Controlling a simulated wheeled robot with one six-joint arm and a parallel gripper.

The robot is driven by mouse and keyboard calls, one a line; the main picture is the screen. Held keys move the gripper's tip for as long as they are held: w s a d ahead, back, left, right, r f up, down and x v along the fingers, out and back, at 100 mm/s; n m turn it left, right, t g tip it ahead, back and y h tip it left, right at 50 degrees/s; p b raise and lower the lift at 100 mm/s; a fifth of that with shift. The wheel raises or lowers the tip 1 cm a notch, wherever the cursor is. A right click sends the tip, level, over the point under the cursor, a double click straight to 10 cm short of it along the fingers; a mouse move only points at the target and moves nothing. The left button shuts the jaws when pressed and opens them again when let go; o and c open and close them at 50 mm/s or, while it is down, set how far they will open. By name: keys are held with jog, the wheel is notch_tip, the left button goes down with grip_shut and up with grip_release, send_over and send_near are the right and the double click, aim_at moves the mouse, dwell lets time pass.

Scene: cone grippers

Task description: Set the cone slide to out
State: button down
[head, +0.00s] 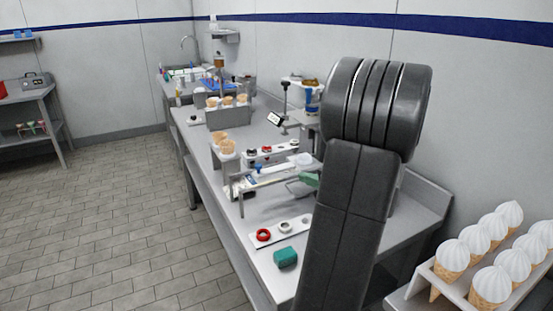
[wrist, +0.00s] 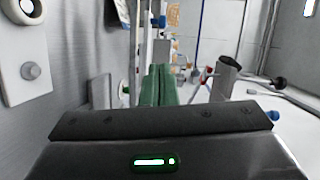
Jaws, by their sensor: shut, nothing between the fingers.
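A long pale rail assembly (head: 268,178) with a small blue knob (head: 258,169) lies across the middle of the steel bench; it looks like the cone slide, though its setting is too small to read. My gripper (head: 306,180) shows partly beside my dark arm, at the right end of this rail. In the wrist view its green fingers (wrist: 158,85) are together, with nothing seen between them. Whether they touch the rail I cannot tell.
Wafer cones (head: 223,143) stand at the rail's far left end. A white panel with a red ring (head: 263,235) and a teal block (head: 286,257) lie nearer. A rack of white-topped cones (head: 490,285) is at right. The aisle floor at left is clear.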

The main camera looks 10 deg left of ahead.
jog(key=x, duration=0.3)
jog(key=w+p+x, duration=0.1)
jog(key=x, duration=0.3)
jog(key=d+r+p+x, duration=0.1)
jog(key=x, duration=0.3)
jog(key=shift+w, duration=0.35)
jog(key=shift+s+a+f, duration=0.15)
jog(key=shift+a, duration=0.4)
jog(key=shift+s+a+f, duration=0.1)
jog(key=shift+a+f, duration=0.05)
jog(key=shift+a, duration=0.4)
jog(key=shift+s+a+f+p, duration=0.15)
jog(key=shift+a+p, duration=0.2)
jog(key=shift+a, duration=0.3)
